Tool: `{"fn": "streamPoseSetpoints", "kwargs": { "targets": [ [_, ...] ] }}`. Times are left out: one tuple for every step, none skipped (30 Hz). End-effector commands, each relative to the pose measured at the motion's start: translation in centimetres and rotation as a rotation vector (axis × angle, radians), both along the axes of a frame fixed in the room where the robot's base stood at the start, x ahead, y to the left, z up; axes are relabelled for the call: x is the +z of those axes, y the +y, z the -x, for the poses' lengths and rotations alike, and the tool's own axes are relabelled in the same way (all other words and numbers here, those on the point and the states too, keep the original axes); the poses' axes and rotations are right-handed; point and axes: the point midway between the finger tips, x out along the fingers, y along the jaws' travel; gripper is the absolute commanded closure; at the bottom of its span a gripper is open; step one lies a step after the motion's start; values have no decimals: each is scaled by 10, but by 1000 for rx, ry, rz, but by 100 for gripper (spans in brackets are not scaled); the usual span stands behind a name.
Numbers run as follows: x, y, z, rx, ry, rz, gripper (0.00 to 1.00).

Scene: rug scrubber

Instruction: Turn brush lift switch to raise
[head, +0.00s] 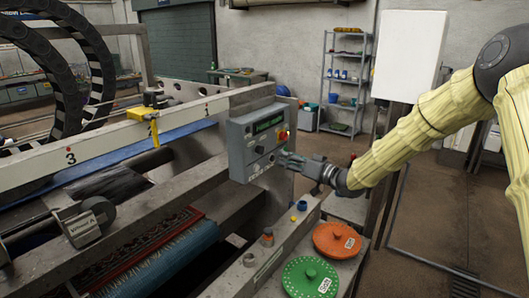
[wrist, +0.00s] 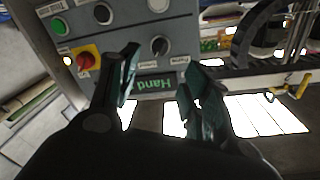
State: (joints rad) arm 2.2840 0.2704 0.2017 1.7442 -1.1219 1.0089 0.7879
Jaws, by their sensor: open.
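The grey control box (head: 250,142) stands on the machine frame in the middle of the head view. In the wrist view its panel (wrist: 120,45) appears upside down. A black rotary switch (wrist: 159,46) with a pale pointer line sits between two small labels, too small to read surely; I cannot confirm it is the brush lift switch. My gripper (head: 284,159) is at the lower right of the box in the head view. In the wrist view my gripper (wrist: 160,66) is open and empty, its dark fingers on either side below the switch. Contact cannot be told.
A red knob on a yellow plate (wrist: 86,61), a green button (wrist: 60,26) and another black knob (wrist: 103,13) are close to the left finger. A green display reading "Hand" (wrist: 155,84) shows between the fingers. Green (head: 310,278) and orange (head: 337,240) discs lie below my arm.

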Motion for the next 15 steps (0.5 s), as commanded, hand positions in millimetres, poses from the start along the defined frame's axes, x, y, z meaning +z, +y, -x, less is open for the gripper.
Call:
{"fn": "streamPoseSetpoints", "kwargs": {
  "targets": [
    [2,3,-3,2,-1,1,52],
    [2,6,-4,2,-1,1,52],
    [3,9,-7,2,-1,1,52],
    [3,12,-10,2,-1,1,52],
    [3,16,-12,2,-1,1,52],
    [3,20,-16,2,0,2,52],
    [3,24,-19,2,0,2,52],
    [3,28,-23,2,1,2,52],
    [3,33,-27,2,0,2,52],
    [3,37,-30,1,0,0,52],
    [3,41,-33,1,0,0,52],
    [4,46,-38,1,0,1,52],
    [3,49,-41,2,0,2,52],
    [3,53,-44,2,0,2,52],
    [3,57,-48,1,-1,2,52]
  ]
}}
